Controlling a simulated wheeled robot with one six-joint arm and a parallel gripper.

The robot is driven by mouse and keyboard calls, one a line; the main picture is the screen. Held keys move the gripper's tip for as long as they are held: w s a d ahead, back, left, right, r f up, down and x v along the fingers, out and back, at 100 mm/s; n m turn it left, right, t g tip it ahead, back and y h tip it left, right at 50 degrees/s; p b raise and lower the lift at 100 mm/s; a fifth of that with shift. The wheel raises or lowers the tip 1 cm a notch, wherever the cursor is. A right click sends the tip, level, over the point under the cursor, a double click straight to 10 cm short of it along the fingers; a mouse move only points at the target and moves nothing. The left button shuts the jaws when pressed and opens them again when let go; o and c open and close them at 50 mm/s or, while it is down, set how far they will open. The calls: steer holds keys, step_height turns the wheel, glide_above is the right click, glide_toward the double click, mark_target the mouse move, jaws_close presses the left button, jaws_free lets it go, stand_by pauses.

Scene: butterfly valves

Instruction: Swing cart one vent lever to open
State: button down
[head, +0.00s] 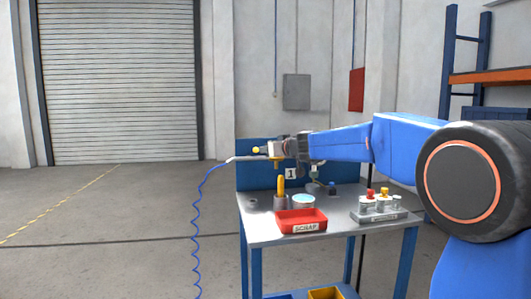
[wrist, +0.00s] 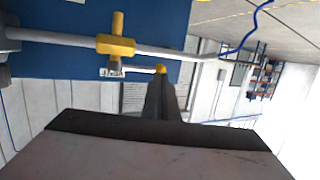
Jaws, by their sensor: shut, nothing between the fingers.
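Cart one is the steel-topped bench with a blue back panel (head: 262,178) and a "1" sign (head: 291,174). A grey pipe (wrist: 65,38) runs along it and carries a yellow valve body (wrist: 117,46), whose yellow stub (head: 277,164) hangs down in the head view. The vent lever (wrist: 138,71) is a thin grey bar with a yellow knob (wrist: 160,69); it lies roughly along the pipe. The knob also shows in the head view (head: 255,150). My gripper (wrist: 161,80) is shut and empty, its tips close by the knob; I cannot tell if they touch.
A blue coiled hose (head: 195,210) hangs from the pipe's left end. On the cart top stand a red scrap tray (head: 301,221), a yellow-handled tool in a cup (head: 281,190) and a grey block with coloured knobs (head: 378,213). The floor to the left is clear.

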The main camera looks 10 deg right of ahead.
steer(key=s+d+f+g, duration=0.1)
steer(key=s+f+g, duration=0.15)
steer(key=s, duration=1.95)
steer(key=s+d+f+m+g+h, duration=0.1)
steer(key=s+d+f+g+h, duration=0.1)
steer(key=s+d+f, duration=0.3)
steer(key=s+d+f+m+g+h, duration=0.2)
steer(key=s+d+f, duration=0.3)
steer(key=s+f, duration=0.8)
steer(key=s+d+f+m+g+h, duration=0.2)
steer(key=s+d+f, duration=0.3)
steer(key=s+f, duration=0.5)
steer(key=s+g, duration=0.1)
steer(key=s, duration=0.8)
steer(key=shift+h, duration=0.3)
